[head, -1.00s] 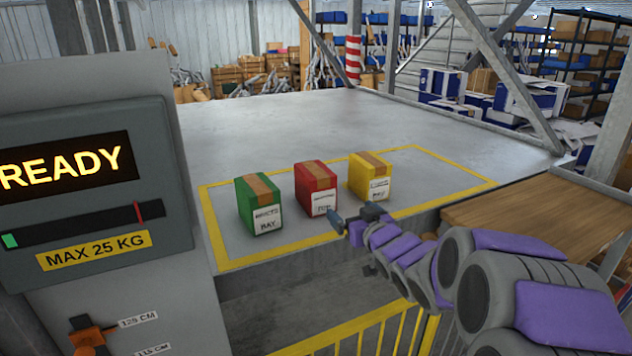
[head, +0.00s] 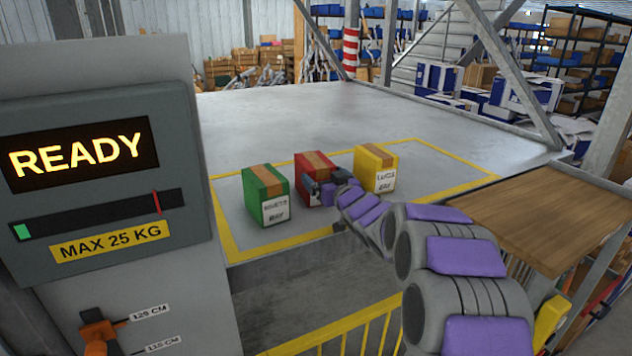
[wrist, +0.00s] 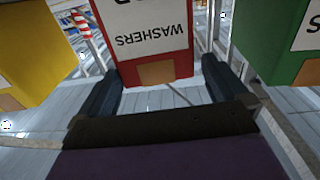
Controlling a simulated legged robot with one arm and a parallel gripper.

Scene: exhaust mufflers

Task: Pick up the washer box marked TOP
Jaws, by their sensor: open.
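The red box (head: 312,163) stands in the middle of a row of three on the grey platform, partly hidden behind my gripper (head: 328,191). In the wrist view the red box (wrist: 155,72) appears upside down. Its white label reads WASHERS; the lower line of the label is out of that view. My gripper (wrist: 160,78) is open, with one dark finger on each side of the red box's near end. I cannot tell whether either finger touches it.
A green box (head: 265,190) stands left of the red one and a yellow box (head: 376,165) right of it, both close. A yellow line (head: 232,246) frames them on the platform (head: 300,115). A sign panel (head: 100,170) reading READY stands at left; a wooden surface (head: 550,215) lies right.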

